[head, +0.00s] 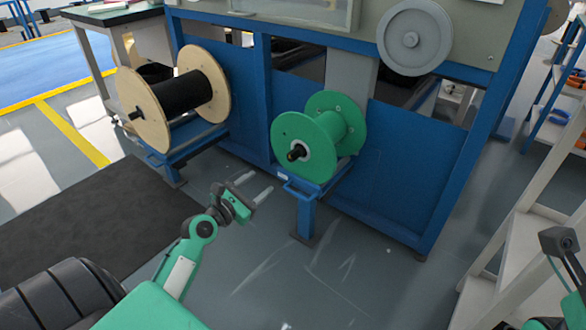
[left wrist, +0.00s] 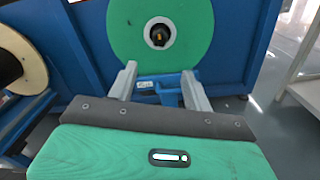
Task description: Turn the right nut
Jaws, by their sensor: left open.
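The right nut (head: 296,152) is a small dark piece on the axle end at the centre of the green spool (head: 290,138). The nut also shows in the left wrist view (left wrist: 159,35), at the middle of the green disc. My left gripper (head: 262,181) is open and empty, in front of and below the spool and to the left of the nut in the head view. In the left wrist view its two fingers (left wrist: 159,72) stand apart, below the nut and not touching it. No right gripper fingers are visible.
A wooden spool with black cable (head: 175,95) sits on a blue stand at the left. A blue bracket (head: 308,190) holds the green spool on the blue machine frame (head: 400,150). A pale shelf rack (head: 515,240) stands at the right. The grey floor ahead is open.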

